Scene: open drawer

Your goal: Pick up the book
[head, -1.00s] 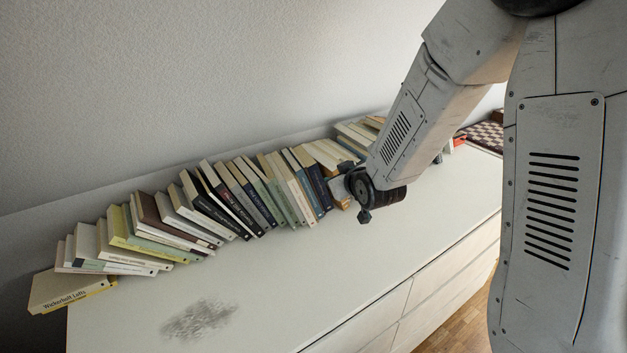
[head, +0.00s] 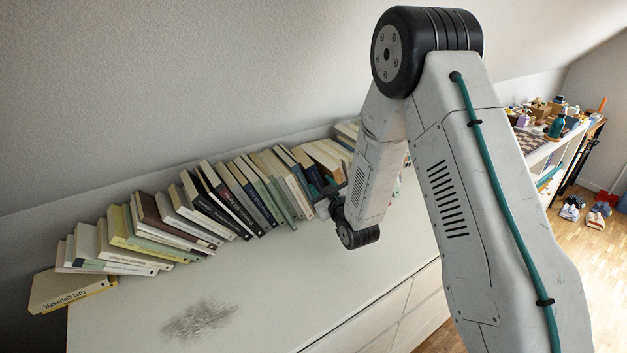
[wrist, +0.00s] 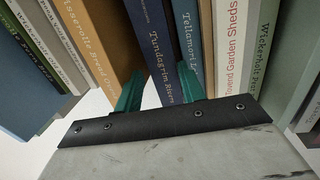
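The task does not say which book; a row of books (head: 205,205) leans along the wall on the white cabinet top. In the wrist view my gripper (wrist: 162,72) has two green fingers standing apart at the row. A dark blue book lettered "Tundagrim Rivers" (wrist: 150,42) lies between them, its spine facing me. A tan book (wrist: 95,45) is on the left. I see no lift of the book. In the head view my gripper (head: 327,190) is small and partly hidden by my arm.
The white cabinet top (head: 250,275) is clear in front of the row, apart from a dark smudge (head: 199,320). A shelf with a chessboard (head: 530,140) is at the far right.

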